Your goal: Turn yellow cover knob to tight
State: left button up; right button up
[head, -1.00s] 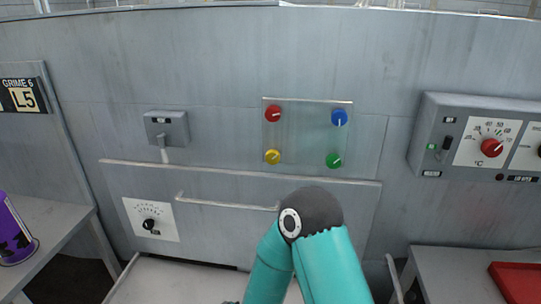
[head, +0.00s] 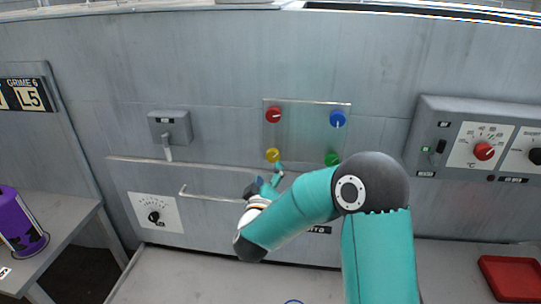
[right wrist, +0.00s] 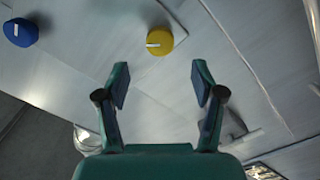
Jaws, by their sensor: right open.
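The yellow knob (head: 272,155) sits at the lower left of a clear cover panel (head: 305,130) on the grey wall. In the right wrist view the yellow knob (right wrist: 159,42) shows a white pointer line toward the left. My right gripper (head: 274,178) is just below the yellow knob in the head view. In the right wrist view the right gripper (right wrist: 160,72) is open and empty, with the yellow knob beyond its fingertips and apart from them. My left gripper is not in view.
A red knob (head: 273,115), a blue knob (head: 337,118) and a green knob (head: 332,159) share the cover; my right arm comes close below the green one. A long handle (head: 215,197) lies below. A switch box (head: 170,128) is at the left, a control box (head: 470,140) at the right.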

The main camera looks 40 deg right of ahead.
aim_at(273, 158)
jog(key=p+x, duration=0.2)
jog(key=x, duration=0.7)
